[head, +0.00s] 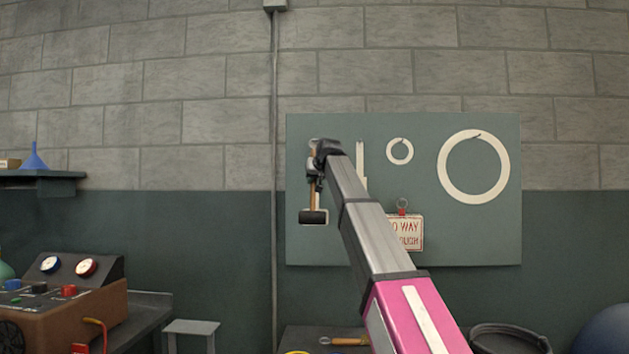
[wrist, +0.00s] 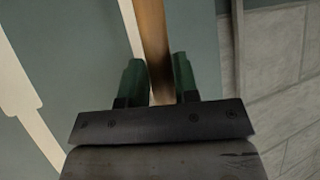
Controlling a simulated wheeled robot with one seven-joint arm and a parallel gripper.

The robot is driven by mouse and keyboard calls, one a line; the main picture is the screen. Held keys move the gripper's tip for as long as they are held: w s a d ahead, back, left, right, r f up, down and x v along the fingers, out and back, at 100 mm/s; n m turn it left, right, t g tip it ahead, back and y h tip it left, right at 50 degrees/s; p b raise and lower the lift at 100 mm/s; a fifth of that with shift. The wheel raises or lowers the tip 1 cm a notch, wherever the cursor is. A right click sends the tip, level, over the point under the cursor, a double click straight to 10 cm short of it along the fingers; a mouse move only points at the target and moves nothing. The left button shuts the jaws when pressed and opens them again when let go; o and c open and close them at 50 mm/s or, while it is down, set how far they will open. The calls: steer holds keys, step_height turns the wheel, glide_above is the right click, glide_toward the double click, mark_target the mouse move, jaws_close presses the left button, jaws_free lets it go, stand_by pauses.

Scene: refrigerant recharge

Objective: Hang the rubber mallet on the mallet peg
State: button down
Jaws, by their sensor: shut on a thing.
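The rubber mallet hangs head down at the left side of the green tool board (head: 470,235) in the head view, its black head (head: 314,217) low and its wooden handle (head: 313,195) upright. White paint shows around the head, so the mallet overlaps a painted outline. My gripper (head: 315,172) is at the handle's upper part. In the wrist view, the green fingers of my gripper (wrist: 160,82) are shut on the wooden handle (wrist: 153,45). I cannot make out the mallet peg behind the gripper and handle, or whether the mallet touches it.
A white ring outline (head: 473,198), a smaller ring outline (head: 400,151) and a hanging sign (head: 407,232) are to the right on the board. A vertical conduit (head: 274,120) runs left of the board. A gauge machine (head: 70,300) and a stool (head: 191,328) stand lower left.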

steer(key=c, duration=0.8)
jaws_free()
steer(key=shift+s, duration=0.1)
steer(key=v, duration=1)
steer(key=shift+s+d+r, duration=0.15)
steer(key=shift+s+r, duration=0.05)
steer(key=shift+s, duration=0.05)
